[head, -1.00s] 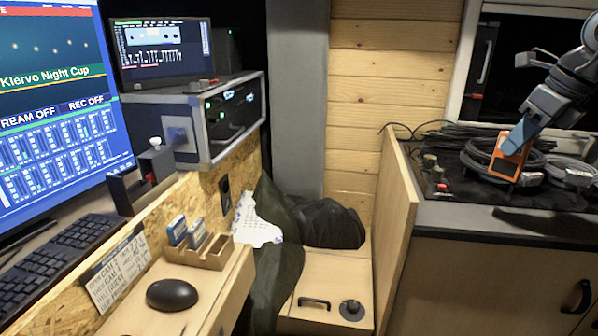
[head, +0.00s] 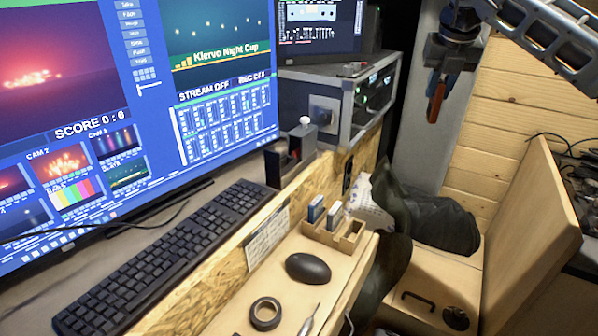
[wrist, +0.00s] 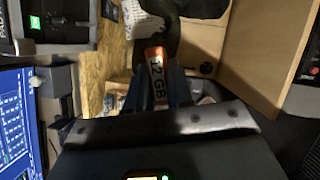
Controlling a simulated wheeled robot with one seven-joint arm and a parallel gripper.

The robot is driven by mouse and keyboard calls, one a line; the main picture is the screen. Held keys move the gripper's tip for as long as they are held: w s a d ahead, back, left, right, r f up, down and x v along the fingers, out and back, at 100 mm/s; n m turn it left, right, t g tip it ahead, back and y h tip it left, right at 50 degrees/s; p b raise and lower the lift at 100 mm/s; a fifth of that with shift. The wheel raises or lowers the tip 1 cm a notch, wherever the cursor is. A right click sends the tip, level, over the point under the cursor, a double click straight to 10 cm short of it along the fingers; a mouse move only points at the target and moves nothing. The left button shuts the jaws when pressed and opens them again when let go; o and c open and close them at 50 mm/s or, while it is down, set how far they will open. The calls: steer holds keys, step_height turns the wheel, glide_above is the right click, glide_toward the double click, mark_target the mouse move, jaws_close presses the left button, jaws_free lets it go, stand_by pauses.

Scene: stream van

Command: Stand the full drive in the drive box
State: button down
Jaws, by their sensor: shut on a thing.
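My gripper (head: 440,82) is shut on an orange drive (head: 436,102) and holds it high in the air, in front of the grey pillar. In the wrist view the drive (wrist: 157,72) sits between the two dark fingers and its label seems to read "12 GB". The drive box (head: 349,243) is a small wooden rack on the narrow wooden shelf, below and left of my gripper. Blue-and-white drives (head: 315,208) stand in its left part. Its right-hand slots look empty.
A black mouse (head: 308,267), a tape roll (head: 266,313) and a pen-like tool (head: 309,320) lie on the shelf. The monitor (head: 225,70) and keyboard (head: 165,262) are left. An equipment case (head: 330,92) stands behind. A wooden panel (head: 530,235) rises at right.

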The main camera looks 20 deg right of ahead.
steer(key=w+a+r+m+p, duration=0.1)
steer(key=w+a, duration=0.3)
steer(key=a, duration=0.6)
steer(key=w+a+m+h+p, duration=0.15)
steer(key=w+a, duration=0.35)
steer(key=a, duration=0.5)
steer(key=w+a+r+m+y+p, duration=0.1)
steer(key=w+a, duration=0.3)
steer(key=a, duration=0.7)
steer(key=shift+g+h, duration=0.25)
steer(key=shift+g, duration=0.05)
step_height(320, 180, down, 18)
steer(key=p, duration=0.4)
steer(key=shift+d+r, duration=0.1)
steer(key=shift+r, duration=0.05)
steer(key=c, duration=1)
jaws_free()
steer(key=b+v, duration=0.2)
steer(key=v, duration=1)
steer(key=shift+d, duration=0.1)
